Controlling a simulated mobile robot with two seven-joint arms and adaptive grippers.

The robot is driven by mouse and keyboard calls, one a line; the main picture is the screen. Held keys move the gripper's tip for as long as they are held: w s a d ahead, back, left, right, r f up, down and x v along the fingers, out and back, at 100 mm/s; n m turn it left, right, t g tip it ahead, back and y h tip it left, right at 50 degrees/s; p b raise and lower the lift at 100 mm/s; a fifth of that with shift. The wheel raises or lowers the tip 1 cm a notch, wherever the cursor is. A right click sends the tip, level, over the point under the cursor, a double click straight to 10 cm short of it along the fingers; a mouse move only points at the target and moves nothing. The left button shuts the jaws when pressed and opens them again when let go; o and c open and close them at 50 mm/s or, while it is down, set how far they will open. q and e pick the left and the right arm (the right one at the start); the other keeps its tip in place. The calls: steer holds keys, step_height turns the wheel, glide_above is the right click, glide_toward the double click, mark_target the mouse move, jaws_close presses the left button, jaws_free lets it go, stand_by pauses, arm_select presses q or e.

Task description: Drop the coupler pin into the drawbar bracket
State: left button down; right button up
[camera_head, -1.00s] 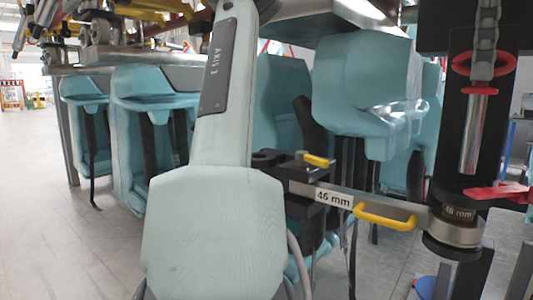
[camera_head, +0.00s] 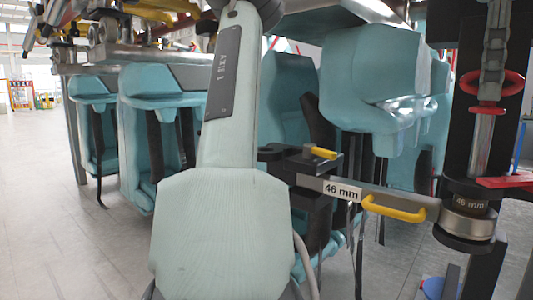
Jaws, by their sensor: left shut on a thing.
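The coupler pin (camera_head: 481,142), a bright metal rod with a red collar, hangs upright from a chain at the right. Its lower end is at the top of a round metal bracket (camera_head: 467,226) marked 46 mm; I cannot tell how deep it is. A flat metal bar (camera_head: 392,193), also marked 46 mm and with a yellow handle (camera_head: 395,208), runs from the bracket to my left gripper. My black left gripper (camera_head: 318,178) is shut on the bar's left end, left of the pin; my pale arm hides part of the view. My right gripper is not in view.
A red ring (camera_head: 490,83) surrounds the chain above the pin. A red part (camera_head: 507,181) juts in beside the bracket at the right. Teal seats (camera_head: 157,135) hang behind my arm. Open grey floor (camera_head: 45,200) lies at the left.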

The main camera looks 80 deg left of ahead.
mark_target(482, 141)
arm_select(q)
steer(key=shift+f+b, duration=1.8)
steer(key=shift+f, duration=2.3)
steer(key=c, duration=1.5)
jaws_free()
steer(key=shift+o, duration=0.2)
step_height(482, 141, up, 8)
steer(key=shift+f, duration=0.2)
